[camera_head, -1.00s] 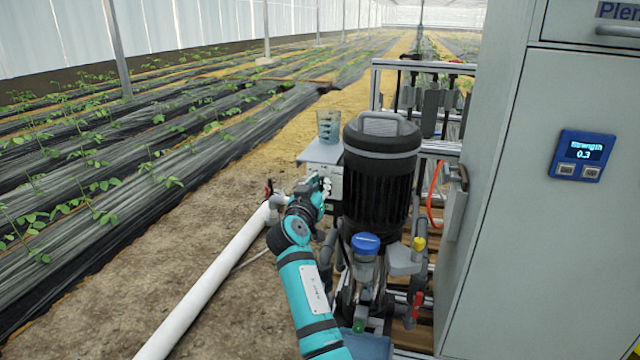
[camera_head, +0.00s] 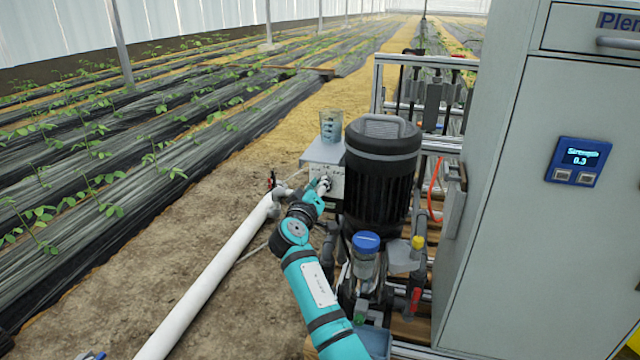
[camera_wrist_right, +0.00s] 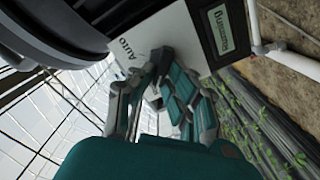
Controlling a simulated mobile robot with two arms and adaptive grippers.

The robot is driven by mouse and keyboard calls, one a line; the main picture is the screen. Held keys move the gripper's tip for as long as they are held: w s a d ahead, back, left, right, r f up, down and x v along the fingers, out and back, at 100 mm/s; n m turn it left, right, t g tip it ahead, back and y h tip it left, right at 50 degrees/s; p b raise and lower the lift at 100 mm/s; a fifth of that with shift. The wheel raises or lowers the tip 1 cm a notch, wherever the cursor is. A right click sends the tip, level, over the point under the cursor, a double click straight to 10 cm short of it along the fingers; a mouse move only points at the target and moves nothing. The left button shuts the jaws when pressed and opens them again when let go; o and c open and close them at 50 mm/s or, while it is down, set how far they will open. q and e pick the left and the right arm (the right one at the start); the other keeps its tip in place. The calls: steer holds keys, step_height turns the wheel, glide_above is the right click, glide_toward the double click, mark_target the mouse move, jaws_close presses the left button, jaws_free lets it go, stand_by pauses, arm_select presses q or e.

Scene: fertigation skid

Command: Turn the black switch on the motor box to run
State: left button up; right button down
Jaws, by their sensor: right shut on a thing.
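The motor box (camera_head: 322,151) is a pale grey box beside the black motor (camera_head: 382,172). Its front panel faces me and carries small printing. In the right wrist view the box's white face (camera_wrist_right: 177,32) shows the word AUTO and a dark green label. My right gripper (camera_head: 325,184) is at the front panel. In the right wrist view its fingers (camera_wrist_right: 157,75) are closed around the black switch (camera_wrist_right: 160,60), which they mostly hide. I cannot read which mark the switch points to. My left gripper is not clearly visible.
A clear beaker (camera_head: 331,125) stands on the motor box. A white pipe (camera_head: 215,280) with a valve runs left of my right arm. A blue-capped filter (camera_head: 366,255) stands below the motor. A grey cabinet (camera_head: 540,240) with a display fills the right. Bare soil lies left.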

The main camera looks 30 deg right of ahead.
steer(key=shift+r, duration=0.1)
stand_by(0.3)
steer(key=c, duration=1.4)
jaws_free()
steer(key=shift+o, duration=0.2)
steer(key=v, duration=1.2)
